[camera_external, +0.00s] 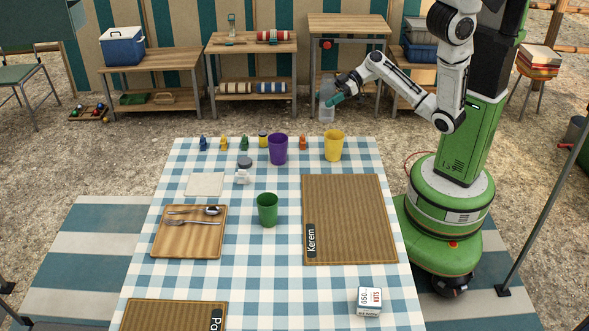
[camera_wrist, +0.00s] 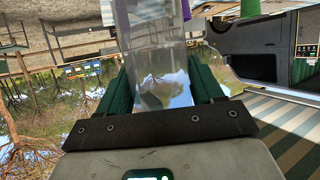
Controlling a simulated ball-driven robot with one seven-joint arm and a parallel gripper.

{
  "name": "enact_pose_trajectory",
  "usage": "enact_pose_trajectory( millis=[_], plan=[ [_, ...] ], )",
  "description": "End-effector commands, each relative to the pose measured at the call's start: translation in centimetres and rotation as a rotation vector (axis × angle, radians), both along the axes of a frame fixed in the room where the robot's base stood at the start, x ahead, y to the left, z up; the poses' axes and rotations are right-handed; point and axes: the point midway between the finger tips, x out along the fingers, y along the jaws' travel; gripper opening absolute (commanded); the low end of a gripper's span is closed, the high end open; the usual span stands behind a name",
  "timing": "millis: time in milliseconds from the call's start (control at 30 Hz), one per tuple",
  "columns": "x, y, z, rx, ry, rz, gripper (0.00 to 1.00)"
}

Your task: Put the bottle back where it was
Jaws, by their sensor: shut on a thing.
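A clear, see-through bottle (camera_external: 326,103) is held upright in the air in the external view, beyond the far edge of the checked table. My gripper (camera_external: 335,99) is shut on it from the right side. In the wrist view the bottle (camera_wrist: 158,70) stands between the two green fingers of my gripper (camera_wrist: 160,85). Its far end runs out of the top of that view.
The checked table (camera_external: 285,280) holds a purple cup (camera_external: 278,149), a yellow cup (camera_external: 334,145), a green cup (camera_external: 267,210), small coloured figures, a wooden tray (camera_external: 187,246) and a brown mat (camera_external: 350,220). Wooden shelves (camera_external: 252,48) stand behind. Gravel between is clear.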

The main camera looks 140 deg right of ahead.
Motion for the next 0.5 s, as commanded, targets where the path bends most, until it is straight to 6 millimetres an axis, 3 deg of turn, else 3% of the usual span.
enact_pose_trajectory(
  millis=[100,500],
  plan=[
    [0.2,0.0,3.7,-0.007,-0.002,0.004,0.23],
    [0.1,0.0,8.1,-0.002,-0.001,0.004,0.23]
  ],
)
